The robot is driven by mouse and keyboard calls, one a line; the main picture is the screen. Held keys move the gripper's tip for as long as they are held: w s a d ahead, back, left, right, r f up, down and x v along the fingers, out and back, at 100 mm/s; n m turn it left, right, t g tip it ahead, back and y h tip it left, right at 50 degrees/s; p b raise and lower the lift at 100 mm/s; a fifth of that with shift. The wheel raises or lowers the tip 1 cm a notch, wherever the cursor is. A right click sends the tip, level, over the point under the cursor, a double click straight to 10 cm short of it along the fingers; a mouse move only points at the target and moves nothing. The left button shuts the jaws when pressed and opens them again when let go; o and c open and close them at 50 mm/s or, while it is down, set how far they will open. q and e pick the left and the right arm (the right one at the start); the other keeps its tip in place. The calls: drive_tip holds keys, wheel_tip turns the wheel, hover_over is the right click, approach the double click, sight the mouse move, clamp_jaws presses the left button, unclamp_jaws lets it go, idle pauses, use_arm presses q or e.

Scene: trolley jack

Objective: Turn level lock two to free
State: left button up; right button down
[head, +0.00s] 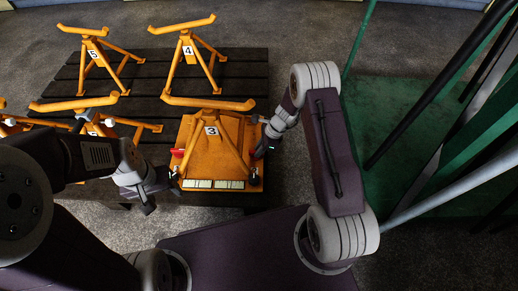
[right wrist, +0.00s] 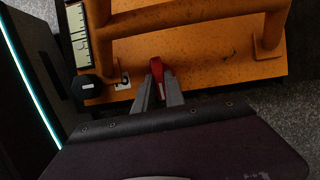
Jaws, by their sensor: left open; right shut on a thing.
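The orange trolley jack (head: 205,140) carries the stand marked 3. In the right wrist view, a red lever (right wrist: 157,68) sits at the edge of the orange plate (right wrist: 190,55), between the fingertips of my right gripper (right wrist: 158,90). That gripper is shut on it. In the head view my right gripper (head: 262,149) is at the plate's right edge and hides the lever. Another red lever (head: 177,153) shows at the plate's left edge. My left gripper (head: 161,194) is open and empty, near the front left corner. I cannot read which lever is lock two.
Orange stands 4 (head: 188,50) and 5 (head: 93,55) stand behind on the dark slatted platform (head: 140,70), with more at the left. A black knob (right wrist: 90,88) and a pale scale strip (right wrist: 77,35) are beside the held lever. Green framework (head: 400,120) stands at right.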

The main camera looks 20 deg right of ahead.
drive_tip(key=shift+w+r+n+g+p, duration=0.1)
drive_tip(key=shift+r+n+g+p, duration=0.1)
drive_tip(key=shift+n+p, duration=0.35)
drive_tip(key=shift+r+n+g+p, duration=0.1)
drive_tip(key=shift+n+g+p, duration=0.1)
drive_tip(key=shift+n+p, duration=0.35)
drive_tip(key=shift+f+n+p, duration=0.1)
drive_tip(key=shift+n+p, duration=0.2)
drive_tip(key=shift+p, duration=0.1)
drive_tip(key=n, duration=0.1)
drive_tip(key=n+g, duration=0.1)
drive_tip(key=shift+w+f+n, duration=0.2)
drive_tip(key=shift+n, duration=0.2)
drive_tip(key=shift+w+f+n+g, duration=0.1)
drive_tip(key=shift+n+g, duration=0.4)
drive_tip(key=shift+n, duration=0.4)
drive_tip(key=n+g+b, duration=0.1)
drive_tip(key=n, duration=0.1)
drive_tip(key=shift+w+a+n+h, duration=0.1)
drive_tip(key=shift+n+h, duration=0.3)
drive_tip(key=n+g+h+b, duration=0.1)
drive_tip(key=n+b, duration=0.1)
drive_tip(key=n, duration=0.2)
drive_tip(key=shift+w+a, duration=0.15)
drive_tip(key=shift+a+n+g+h+b, duration=0.15)
drive_tip(key=shift+n+h+b, duration=0.2)
drive_tip(key=shift+n, duration=0.4)
drive_tip(key=shift+n+g+h+b, duration=0.15)
drive_tip(key=shift+n+b, duration=0.3)
drive_tip(key=shift+n, duration=0.3)
